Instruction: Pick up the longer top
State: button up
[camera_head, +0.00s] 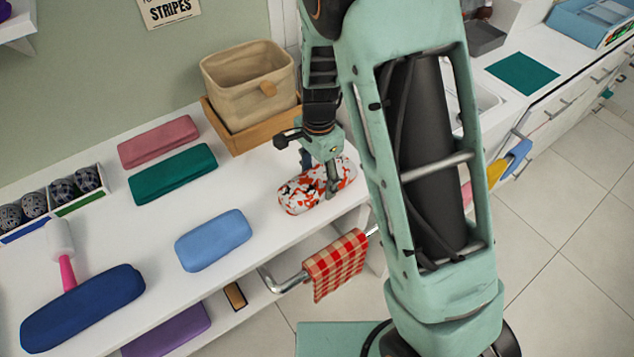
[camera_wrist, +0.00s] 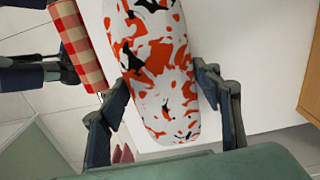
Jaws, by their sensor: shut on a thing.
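A rolled top (camera_head: 297,197) with a white, red-orange and black pattern lies near the front edge of the white shelf, toward its right end. It fills the middle of the wrist view (camera_wrist: 160,75). My gripper (camera_head: 320,178) is over it from above, with one finger on each side, shut on it. In the wrist view my gripper's fingers (camera_wrist: 165,100) flank the roll. Other rolled cloths are a blue one (camera_head: 213,240), a dark blue one (camera_head: 82,307), a green one (camera_head: 172,174) and a pink one (camera_head: 158,141). I cannot tell whether the patterned roll is clear of the shelf.
A beige basket (camera_head: 248,88) stands in a wooden tray (camera_head: 235,133) behind my gripper. A red checked cloth (camera_head: 336,265) hangs on a rail below the shelf edge. A pink-handled roller (camera_head: 66,270) and divided boxes (camera_head: 80,202) are at left. A purple roll (camera_head: 168,331) lies below.

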aim_at(319, 177)
jog(key=shift+r+p, duration=2.75)
jog(key=shift+r, duration=0.7)
